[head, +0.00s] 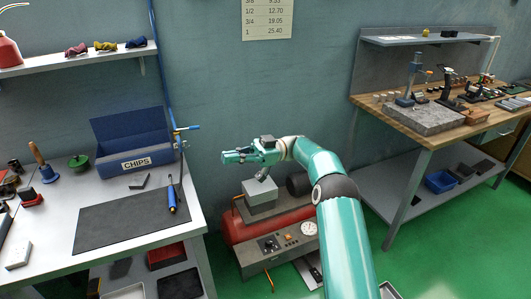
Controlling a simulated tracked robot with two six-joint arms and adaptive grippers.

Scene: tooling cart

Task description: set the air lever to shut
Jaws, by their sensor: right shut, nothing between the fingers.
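A small valve with a blue-tipped lever (189,128) sits on the blue air pipe (158,50) at the right end of the left bench. The lever lies roughly level and sticks out to the right, across the upright pipe. My right gripper (226,157) is to the right of the lever and a little lower in the picture, pointing left. Its fingers are shut and empty, with a visible gap between them and the lever. My left gripper is not in view.
The left bench holds a blue CHIPS box (130,145), a dark mat (125,222) and a blue-handled tool (171,196). A red compressor (238,228) with a gauge stands below my right arm. A wooden workbench (440,128) stands at right.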

